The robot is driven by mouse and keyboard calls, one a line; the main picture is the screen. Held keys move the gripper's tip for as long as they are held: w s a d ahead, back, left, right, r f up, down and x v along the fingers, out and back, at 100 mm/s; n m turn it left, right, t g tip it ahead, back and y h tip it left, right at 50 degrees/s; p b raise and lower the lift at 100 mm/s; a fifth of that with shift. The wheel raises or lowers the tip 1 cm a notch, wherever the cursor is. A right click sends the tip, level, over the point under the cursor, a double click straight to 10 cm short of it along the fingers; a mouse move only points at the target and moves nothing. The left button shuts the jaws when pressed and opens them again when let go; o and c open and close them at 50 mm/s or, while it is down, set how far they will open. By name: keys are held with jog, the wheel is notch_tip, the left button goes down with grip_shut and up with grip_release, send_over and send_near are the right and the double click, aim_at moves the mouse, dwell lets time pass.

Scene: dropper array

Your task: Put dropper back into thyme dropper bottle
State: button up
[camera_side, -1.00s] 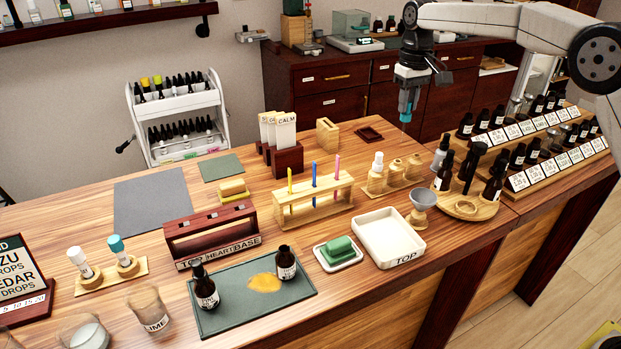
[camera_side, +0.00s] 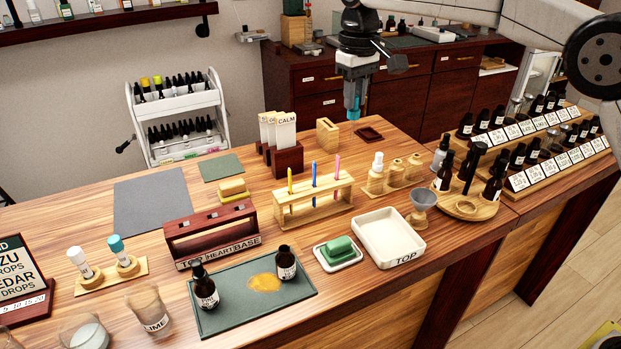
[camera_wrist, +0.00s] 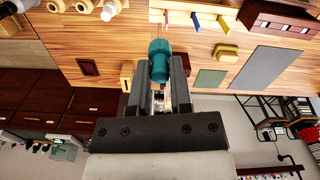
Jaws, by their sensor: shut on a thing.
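My gripper (camera_side: 353,100) is high above the back edge of the counter, pointing down. It is shut on a teal-topped dropper (camera_wrist: 160,62), whose thin tip points away from the wrist. Two dark labelled bottles stand upright on the green mat: a left bottle (camera_side: 205,289) near the mat's left edge and a right bottle (camera_side: 286,264) at its far side. An amber puddle (camera_side: 264,283) lies between them. I cannot read which bottle is thyme. The gripper is far from both bottles.
A stand at left holds a white dropper (camera_side: 78,262) and a teal dropper (camera_side: 118,250). Dark bottles (camera_side: 492,181) crowd the right.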

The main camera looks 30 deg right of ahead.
jog(key=s+a+n, duration=0.2)
jog(key=s+a, duration=0.4)
jog(key=a, duration=0.4)
jog(key=s+a+n, duration=0.1)
jog(key=s+a, duration=0.4)
jog(key=a, duration=0.5)
jog(key=f, duration=0.5)
jog(key=shift+d, duration=0.3)
jog(key=shift+f, duration=1.9)
jog(key=shift+f, duration=0.85)
